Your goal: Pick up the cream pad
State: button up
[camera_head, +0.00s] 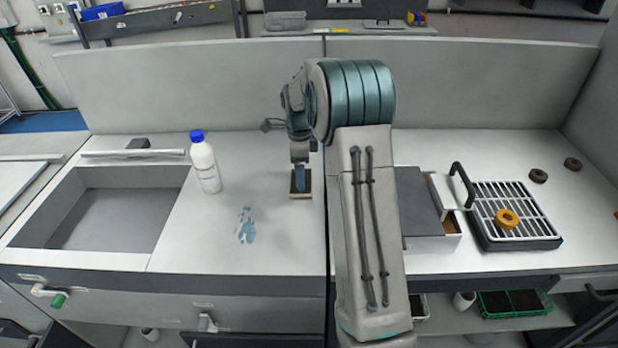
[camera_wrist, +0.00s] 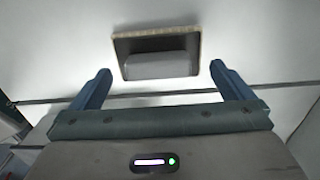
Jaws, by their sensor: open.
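The cream pad (camera_head: 301,194) lies on the white counter below my gripper in the head view. It is a small dark-topped block with a pale rim; my gripper hides part of it. In the wrist view the pad (camera_wrist: 155,43) shows a thin cream edge and a grey raised grip (camera_wrist: 160,66) on top. My gripper (camera_wrist: 160,70) is open, with one blue finger to each side of the grip and apart from it. In the head view my gripper (camera_head: 299,177) points down at the pad.
A white bottle with a blue cap (camera_head: 205,168) stands left of the pad. A blue stain (camera_head: 246,226) lies on the counter before it. A sink (camera_head: 110,215) is at far left.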

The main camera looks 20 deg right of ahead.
notch_tip(320, 180, down, 2)
jog(key=shift+w+d, duration=0.1)
jog(key=shift+s+a, duration=0.25)
jog(key=shift+a, duration=0.1)
jog(key=c, duration=1.3)
jog(key=shift+f, duration=0.1)
jog(key=shift+c, duration=0.2)
jog(key=shift+d+r, duration=0.1)
jog(key=shift+r, duration=0.2)
notch_tip(320, 180, up, 4)
jog(key=shift+w+f+b, duration=0.1)
jog(key=shift+b, duration=0.25)
jog(key=s+r+b, duration=0.2)
jog(key=s+r, duration=0.5)
jog(key=s, duration=0.4)
jog(key=shift+s+d, duration=0.35)
jog(key=shift+d, duration=0.1)
